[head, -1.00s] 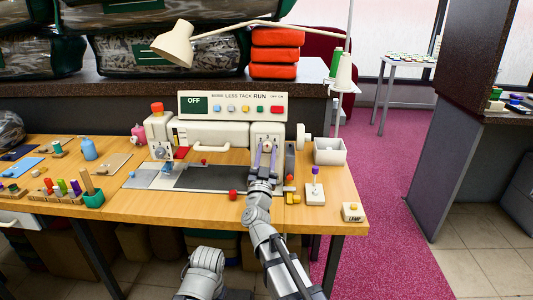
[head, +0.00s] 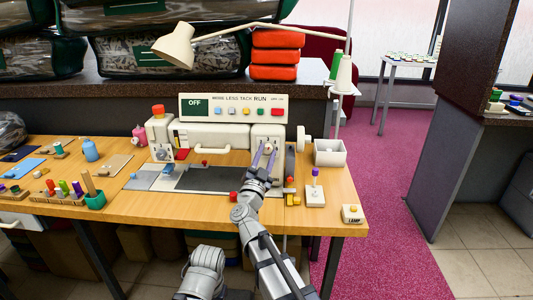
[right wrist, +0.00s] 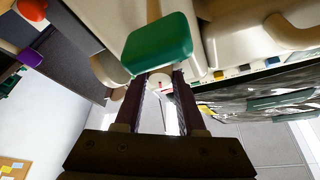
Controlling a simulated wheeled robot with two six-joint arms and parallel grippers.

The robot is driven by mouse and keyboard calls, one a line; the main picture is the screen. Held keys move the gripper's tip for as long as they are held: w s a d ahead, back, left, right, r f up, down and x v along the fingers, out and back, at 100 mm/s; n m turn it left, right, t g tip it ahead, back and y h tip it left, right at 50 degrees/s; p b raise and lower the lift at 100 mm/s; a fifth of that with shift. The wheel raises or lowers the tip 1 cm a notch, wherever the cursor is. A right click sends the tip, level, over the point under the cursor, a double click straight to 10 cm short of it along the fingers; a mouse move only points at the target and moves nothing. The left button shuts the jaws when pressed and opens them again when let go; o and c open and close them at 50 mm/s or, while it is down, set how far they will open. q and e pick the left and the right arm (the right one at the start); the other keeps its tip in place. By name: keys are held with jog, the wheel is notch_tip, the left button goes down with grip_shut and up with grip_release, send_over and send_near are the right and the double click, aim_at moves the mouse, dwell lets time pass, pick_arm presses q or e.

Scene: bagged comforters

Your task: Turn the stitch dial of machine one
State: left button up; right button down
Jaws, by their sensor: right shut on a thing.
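Machine one is the cream sewing machine (head: 215,133) on the wooden table. Its stitch dial (head: 268,147) is a small round knob on the front of the machine's right-hand head. The dial's marks are too small to read. My left gripper is not in view.
A panel (head: 232,107) with an OFF screen and coloured buttons stands above the machine. A purple-topped lever (head: 315,190), a white bin (head: 329,153) and a lamp switch (head: 352,214) are to the right. A lamp arm (head: 260,27) hangs overhead. Small parts crowd the table's left side.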

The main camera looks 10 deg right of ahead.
jog(key=m, duration=0.1)
jog(key=m+g+h+p, duration=0.1)
jog(key=m, duration=0.1)
jog(key=m+g+p, duration=0.1)
jog(key=m, duration=0.1)
jog(key=shift+a+r+h, duration=0.1)
jog(key=shift+r+h, duration=0.15)
jog(key=shift+h, duration=0.05)
jog(key=shift+m+p, duration=0.4)
jog(key=shift+m, duration=0.6)
jog(key=shift+f+g, duration=0.1)
jog(key=shift+g, duration=0.3)
jog(key=c, duration=0.5)
grip_release()
jog(key=shift+s+f, duration=0.1)
